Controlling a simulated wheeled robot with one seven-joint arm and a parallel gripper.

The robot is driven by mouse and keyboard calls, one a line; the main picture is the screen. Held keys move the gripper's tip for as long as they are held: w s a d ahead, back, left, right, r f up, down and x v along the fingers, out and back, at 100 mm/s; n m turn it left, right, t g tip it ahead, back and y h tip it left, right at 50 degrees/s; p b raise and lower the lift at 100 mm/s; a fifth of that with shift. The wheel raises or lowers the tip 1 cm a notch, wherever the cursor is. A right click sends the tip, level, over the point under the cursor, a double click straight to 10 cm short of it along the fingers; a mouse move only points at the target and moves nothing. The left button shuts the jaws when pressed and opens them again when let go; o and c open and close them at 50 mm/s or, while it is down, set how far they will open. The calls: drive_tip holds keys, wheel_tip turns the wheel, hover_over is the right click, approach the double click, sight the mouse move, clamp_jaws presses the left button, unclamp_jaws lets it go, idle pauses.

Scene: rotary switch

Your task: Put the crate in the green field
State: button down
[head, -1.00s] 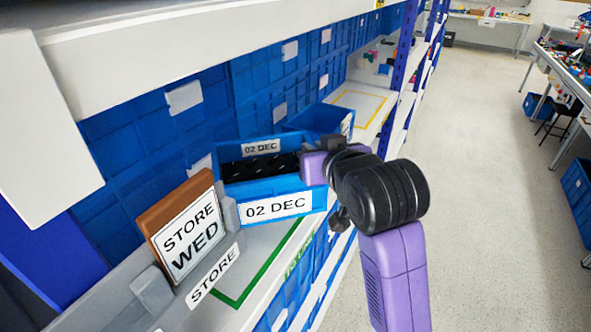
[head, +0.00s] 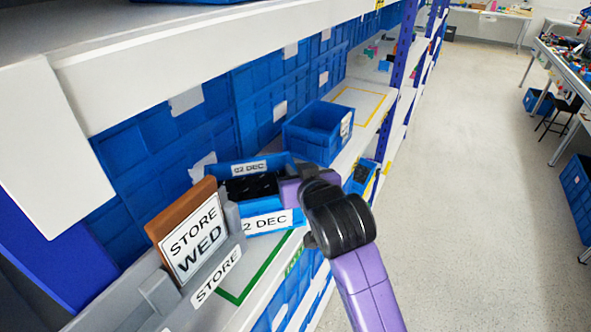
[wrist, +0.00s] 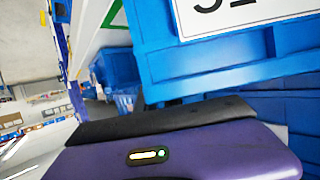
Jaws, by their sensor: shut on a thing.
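The blue crate (head: 222,172) has "02 DEC" labels on its near and far walls and dark contents inside. My gripper (head: 290,192) is shut on its right side in the head view. The crate is over the far part of the green field (head: 262,268), whose outline is on the white shelf. Its base is at or just above the shelf; I cannot tell if it touches. The far end of the field is hidden behind the crate and arm. In the wrist view a blue labelled wall (wrist: 160,45) fills the top, close to my gripper.
A grey holder with a "STORE WED" card (head: 190,240) stands close left of the crate. An empty blue crate (head: 318,132) is behind, near a yellow outline (head: 372,98). Another blue crate (head: 362,176) sits lower right. An upper shelf (head: 150,60) overhangs. The aisle floor is clear.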

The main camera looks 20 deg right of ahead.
drive_tip(key=c, duration=1.8)
unclamp_jaws()
drive_tip(key=shift+f, duration=0.15)
drive_tip(key=o, duration=0.3)
drive_tip(key=shift+s+r, duration=0.15)
drive_tip(key=shift+r, duration=0.05)
drive_tip(key=b+v, duration=0.1)
drive_tip(key=v, duration=1)
drive_tip(key=shift+s+r, duration=0.15)
drive_tip(key=shift+s, duration=0.15)
